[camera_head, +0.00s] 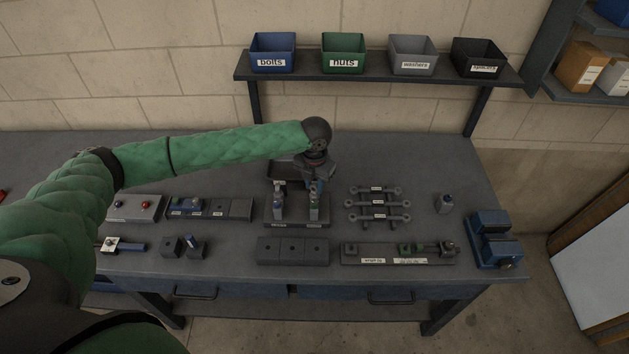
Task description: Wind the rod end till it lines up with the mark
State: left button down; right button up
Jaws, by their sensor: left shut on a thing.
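My left gripper (315,185) points down over a dark stand (296,223) in the middle of the bench. It is shut at the top of the right one of two small upright bottle-like pieces (314,207); the exact grip is hard to make out. The other upright piece (279,206) stands just left of it. Three grey rods with ringed ends (379,203) lie across a rack to the right. A mark cannot be made out. My right gripper is not in view.
Labelled bins (343,54) line the shelf behind. The bench's back right is clear.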

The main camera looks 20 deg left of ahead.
pick_arm(q)
jog(key=n, duration=0.3)
dwell(0.4)
jog(key=n, duration=0.3)
jog(key=shift+n, duration=1.2)
jog(key=n, duration=0.2)
jog(key=shift+n, duration=1.6)
